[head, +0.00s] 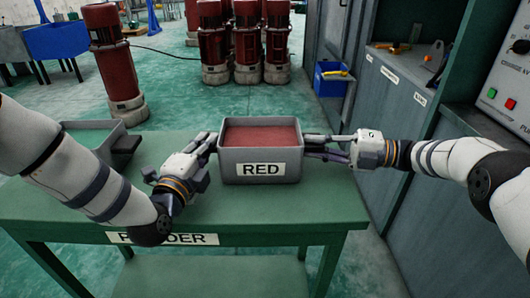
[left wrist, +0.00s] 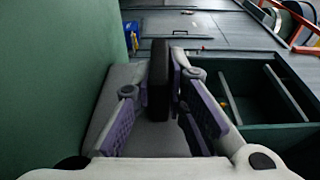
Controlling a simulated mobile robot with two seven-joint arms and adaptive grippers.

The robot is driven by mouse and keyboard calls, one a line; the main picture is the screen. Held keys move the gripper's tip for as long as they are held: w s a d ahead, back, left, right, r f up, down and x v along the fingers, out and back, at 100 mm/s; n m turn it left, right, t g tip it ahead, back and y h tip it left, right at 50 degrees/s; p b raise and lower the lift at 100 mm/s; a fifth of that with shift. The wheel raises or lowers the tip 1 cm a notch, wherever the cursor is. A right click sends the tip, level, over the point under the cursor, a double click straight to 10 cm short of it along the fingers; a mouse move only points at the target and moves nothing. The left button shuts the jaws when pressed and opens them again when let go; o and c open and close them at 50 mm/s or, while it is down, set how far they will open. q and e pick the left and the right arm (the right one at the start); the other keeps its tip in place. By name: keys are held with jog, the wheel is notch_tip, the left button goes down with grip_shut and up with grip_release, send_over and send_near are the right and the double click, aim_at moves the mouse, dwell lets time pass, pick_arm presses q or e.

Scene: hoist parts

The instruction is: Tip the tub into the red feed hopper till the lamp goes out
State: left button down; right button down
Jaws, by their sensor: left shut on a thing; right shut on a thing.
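The grey tub (head: 261,181), labelled RED and filled with red material (head: 262,137), is upright and level over the right half of the green table. I cannot tell whether its base touches the table. My left gripper (head: 213,147) is shut on its left side; the left wrist view shows the purple finger pads on either side of a dark handle (left wrist: 159,80). My right gripper (head: 314,147) is shut on the tub's right side, its grip partly hidden. I cannot make out a red feed hopper or a lit lamp.
The green table (head: 335,200) carries a partly hidden label. Another grey tub (head: 78,125) with a dark handle is at left, behind my left arm. A grey cabinet with shelves and a panel with green and red buttons (head: 501,98) stands right. Red motors (head: 213,40) stand behind.

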dwell(0.4)
